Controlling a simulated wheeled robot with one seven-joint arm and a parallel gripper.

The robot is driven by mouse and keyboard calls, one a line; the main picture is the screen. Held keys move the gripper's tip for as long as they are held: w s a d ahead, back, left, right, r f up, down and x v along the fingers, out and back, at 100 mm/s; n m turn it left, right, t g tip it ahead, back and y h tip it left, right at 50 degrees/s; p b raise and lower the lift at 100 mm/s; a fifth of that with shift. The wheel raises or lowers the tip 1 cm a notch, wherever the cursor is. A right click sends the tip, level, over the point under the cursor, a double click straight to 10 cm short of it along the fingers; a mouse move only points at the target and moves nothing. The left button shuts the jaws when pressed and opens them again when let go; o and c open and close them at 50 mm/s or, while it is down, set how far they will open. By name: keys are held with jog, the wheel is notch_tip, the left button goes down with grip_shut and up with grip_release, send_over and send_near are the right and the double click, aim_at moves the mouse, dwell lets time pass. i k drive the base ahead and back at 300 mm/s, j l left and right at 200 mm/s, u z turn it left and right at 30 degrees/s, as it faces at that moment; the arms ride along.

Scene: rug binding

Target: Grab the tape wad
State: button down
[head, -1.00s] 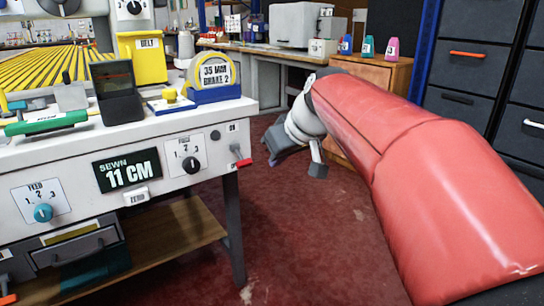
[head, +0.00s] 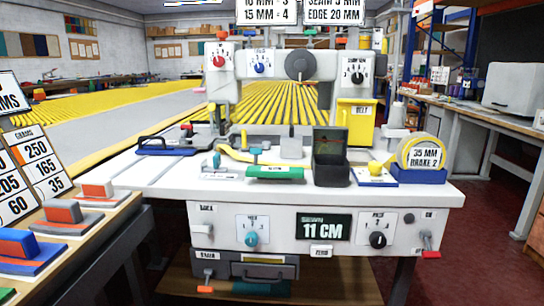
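I cannot pick out a tape wad for certain. A yellow crumpled strip (head: 236,154) lies on the white machine bed (head: 130,176), behind a green-handled tool (head: 275,172) and partly hidden by small grey parts. It may be the tape. A roll of yellow tape labelled 35 MM BRAKE 2 (head: 424,155) stands in a blue holder (head: 415,176) at the bed's right end. My gripper is out of view.
A dark open box (head: 331,170) and a yellow bin (head: 356,122) stand on the machine. At left, a bench holds orange-and-grey blocks (head: 62,212) and number cards (head: 37,150). Red floor (head: 480,240) is clear at right.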

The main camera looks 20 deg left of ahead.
aim_at(219, 150)
jog(key=u, duration=1.3)
jog(key=i+j+z, duration=0.4)
jog(key=i+j, duration=0.05)
jog(key=i, duration=0.15)
